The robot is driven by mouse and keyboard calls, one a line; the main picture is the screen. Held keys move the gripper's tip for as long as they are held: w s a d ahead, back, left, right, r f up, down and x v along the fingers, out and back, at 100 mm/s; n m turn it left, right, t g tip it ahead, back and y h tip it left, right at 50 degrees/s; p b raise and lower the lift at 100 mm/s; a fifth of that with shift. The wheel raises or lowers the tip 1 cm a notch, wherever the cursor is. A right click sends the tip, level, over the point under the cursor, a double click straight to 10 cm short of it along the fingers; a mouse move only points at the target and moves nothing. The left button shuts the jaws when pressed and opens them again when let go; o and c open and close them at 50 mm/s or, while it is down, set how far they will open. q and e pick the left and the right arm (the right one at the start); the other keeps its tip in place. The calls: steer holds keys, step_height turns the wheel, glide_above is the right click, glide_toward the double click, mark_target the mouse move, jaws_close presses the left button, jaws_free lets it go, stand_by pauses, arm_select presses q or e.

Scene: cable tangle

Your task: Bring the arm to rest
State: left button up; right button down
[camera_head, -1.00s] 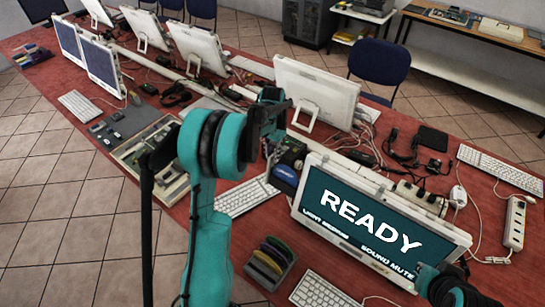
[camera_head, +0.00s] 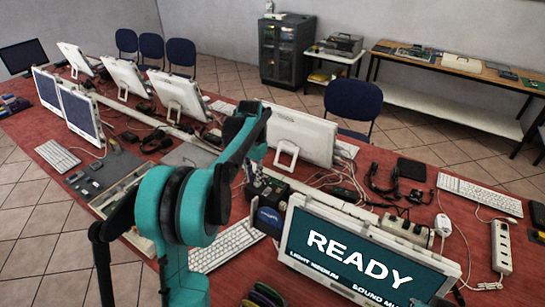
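My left arm (camera_head: 178,205), teal with black joints, rises from the bottom left and bends over the red table. Its dark far end, with my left gripper (camera_head: 240,124), is raised above the table, in front of the white monitors' backs. The fingers are too small and too dark against the arm to tell whether they are open or shut. No object can be made out in them. My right gripper is not in view.
A screen reading READY (camera_head: 362,257) stands at the front right of the red table (camera_head: 470,158). White monitors (camera_head: 300,133), keyboards (camera_head: 226,246), tangled cables and a power strip (camera_head: 501,246) crowd the table. Blue chairs (camera_head: 353,101) stand behind it.

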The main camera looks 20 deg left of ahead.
arm_select(q)
steer(key=shift+d, duration=0.1)
steer(key=s+d+r+t+b, duration=0.3)
steer(key=s+d+b, duration=0.1)
steer(key=s+d, duration=0.65)
steer(key=s+d+f+t+b, duration=0.1)
steer(key=s+d+f+t, duration=0.1)
steer(key=s, duration=0.4)
steer(key=s+d+f+n+t+b, duration=0.1)
steer(key=s+d+f+t, duration=0.1)
steer(key=s+d+f, duration=0.2)
steer(key=s+f, duration=0.2)
steer(key=s, duration=0.1)
steer(key=shift+n+b, duration=0.3)
steer(key=shift+b, duration=0.05)
